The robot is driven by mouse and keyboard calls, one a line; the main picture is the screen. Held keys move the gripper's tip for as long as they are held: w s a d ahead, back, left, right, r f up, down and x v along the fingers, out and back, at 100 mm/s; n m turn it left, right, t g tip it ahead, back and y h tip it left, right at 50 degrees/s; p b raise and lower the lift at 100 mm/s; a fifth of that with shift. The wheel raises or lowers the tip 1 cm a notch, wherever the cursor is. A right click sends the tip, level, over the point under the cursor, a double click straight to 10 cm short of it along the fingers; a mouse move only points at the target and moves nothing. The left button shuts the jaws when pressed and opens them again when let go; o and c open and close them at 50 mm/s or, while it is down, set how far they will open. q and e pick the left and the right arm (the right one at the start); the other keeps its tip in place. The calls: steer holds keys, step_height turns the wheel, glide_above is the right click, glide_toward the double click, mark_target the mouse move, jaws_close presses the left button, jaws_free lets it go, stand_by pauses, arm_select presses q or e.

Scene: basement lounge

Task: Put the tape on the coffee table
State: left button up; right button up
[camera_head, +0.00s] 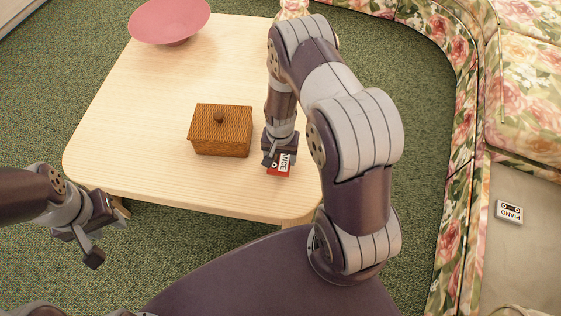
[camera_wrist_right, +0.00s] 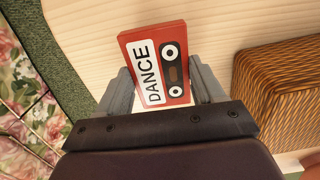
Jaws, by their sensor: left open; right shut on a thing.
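A red cassette tape (camera_wrist_right: 157,66) with a white "DANCE" label is between the fingers of my right gripper (camera_wrist_right: 160,88), which is shut on it. In the head view the red tape (camera_head: 279,168) shows below the right gripper (camera_head: 275,158), over the front right part of the light wood coffee table (camera_head: 140,110). I cannot tell whether the tape touches the tabletop. My left gripper (camera_head: 88,245) is open and empty, off the table's front left corner.
A wicker box with a lid (camera_head: 222,130) stands on the table left of the right gripper; it also shows in the wrist view (camera_wrist_right: 275,95). A pink bowl (camera_head: 168,20) is at the back left. A white "PIANO" tape (camera_head: 509,212) lies at the right by the floral sofa (camera_head: 530,80).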

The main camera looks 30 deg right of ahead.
mark_target(281, 159)
step_height(281, 159, down, 3)
steer(key=shift+f+b, duration=0.2)
steer(key=shift+b, duration=0.4)
steer(key=shift+r, duration=0.15)
steer(key=o, duration=0.6)
steer(key=shift+f, duration=0.2)
steer(key=o, duration=0.5)
steer(key=shift+c, duration=0.2)
steer(key=shift+r, duration=0.1)
